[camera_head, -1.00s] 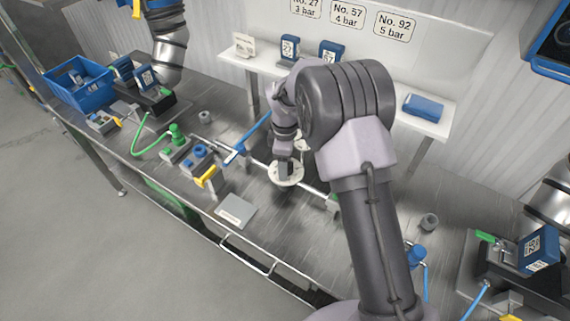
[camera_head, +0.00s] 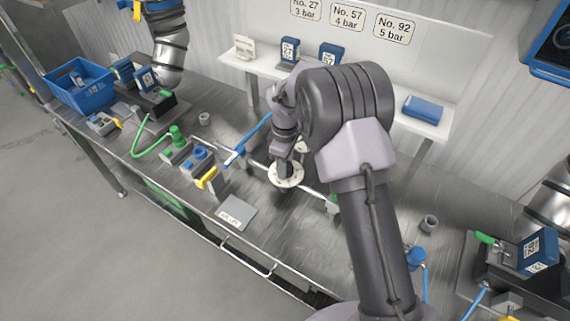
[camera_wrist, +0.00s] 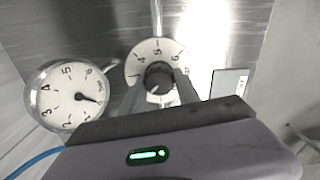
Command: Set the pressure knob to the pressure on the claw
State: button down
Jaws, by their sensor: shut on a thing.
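The pressure knob (camera_wrist: 159,76) is a dark round knob on a white numbered dial plate (camera_wrist: 148,53). My gripper (camera_wrist: 159,88) is shut on the knob, one finger on each side. In the head view the white dial plate (camera_head: 291,181) sits on the bench below my gripper (camera_head: 283,166), and the knob itself is mostly hidden. A round white gauge (camera_wrist: 62,100) with a dark needle is left of the dial in the wrist view. Its needle points right, slightly downward. I cannot identify the claw, and the knob's exact setting is not clear.
Wall signs read No. 27 3 bar, No. 57 4 bar (camera_head: 347,17) and No. 92 5 bar (camera_head: 393,28). A blue bin (camera_head: 84,95) stands at the bench's left. Blue labelled boxes stand on the white shelf (camera_head: 385,101). A grey plate (camera_head: 237,213) lies near the front edge.

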jog(key=m, duration=0.4)
jog(key=shift+m, duration=0.3)
jog(key=m, duration=0.3)
jog(key=shift+w+d+m, duration=0.1)
jog(key=shift+m, duration=0.2)
jog(key=m+b, duration=0.1)
jog(key=m, duration=0.3)
jog(key=shift+m, duration=0.3)
jog(key=m, duration=0.3)
jog(key=shift+d+m+b, duration=0.1)
jog(key=shift+m+b, duration=0.2)
jog(key=m+b, duration=0.1)
jog(key=m, duration=0.4)
jog(key=shift+d, duration=0.1)
jog(key=shift+m+b, duration=0.8)
jog(key=shift+m, duration=1.6)
jog(key=c, duration=0.9)
grip_release()
